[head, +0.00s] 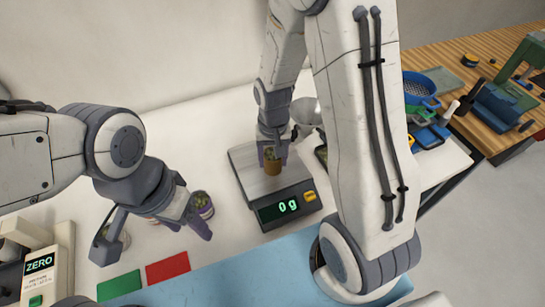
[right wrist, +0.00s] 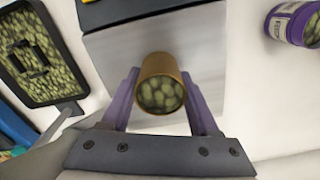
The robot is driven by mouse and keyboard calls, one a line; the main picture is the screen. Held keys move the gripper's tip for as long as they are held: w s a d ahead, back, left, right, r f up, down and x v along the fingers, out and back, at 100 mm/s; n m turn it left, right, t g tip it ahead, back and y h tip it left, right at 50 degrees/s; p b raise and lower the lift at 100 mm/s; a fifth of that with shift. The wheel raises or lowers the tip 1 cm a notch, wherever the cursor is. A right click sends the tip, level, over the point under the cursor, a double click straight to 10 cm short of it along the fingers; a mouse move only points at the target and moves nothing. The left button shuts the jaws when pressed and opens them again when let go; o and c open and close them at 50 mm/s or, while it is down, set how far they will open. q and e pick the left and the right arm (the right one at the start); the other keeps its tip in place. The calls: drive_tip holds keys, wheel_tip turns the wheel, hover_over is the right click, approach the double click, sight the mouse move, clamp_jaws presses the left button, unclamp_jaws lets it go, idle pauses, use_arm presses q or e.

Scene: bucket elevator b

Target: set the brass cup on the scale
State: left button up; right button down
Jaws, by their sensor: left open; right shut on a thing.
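The brass cup (head: 272,166), filled with green pieces, is held upright over the scale's plate by my right gripper (head: 273,152). In the right wrist view the cup (right wrist: 160,88) sits between the two purple fingers (right wrist: 162,108). The scale (head: 247,180) has a grey plate, and its display (head: 287,207) reads 0 g. I cannot tell whether the cup's base touches the plate. My left gripper (head: 152,238) is open and empty at the left, with its fingers spread low over the white table.
A purple-labelled jar (head: 203,204) stands beside the left gripper. Green (head: 119,286) and red (head: 168,267) pads lie at the front, near a blue mat (head: 240,272). A ZERO sign (head: 40,264) stands at the left. A black tray of green pieces (right wrist: 38,58) lies beside the scale.

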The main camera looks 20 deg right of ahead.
drive_tip(key=shift+f, duration=0.1)
drive_tip(key=shift+c, duration=0.6)
unclamp_jaws()
wheel_tip(320, 180, up, 12)
drive_tip(key=s+a+r+n, duration=0.1)
drive_tip(key=s+a+n, duration=0.4)
drive_tip(key=s, duration=0.4)
drive_tip(key=s+a+r+n+y, duration=0.1)
drive_tip(key=s+a+n, duration=0.4)
drive_tip(key=s+a, duration=0.2)
drive_tip(key=shift+s+a+r+n, duration=0.3)
drive_tip(key=shift+s+a+r, duration=0.1)
drive_tip(key=shift+s, duration=0.6)
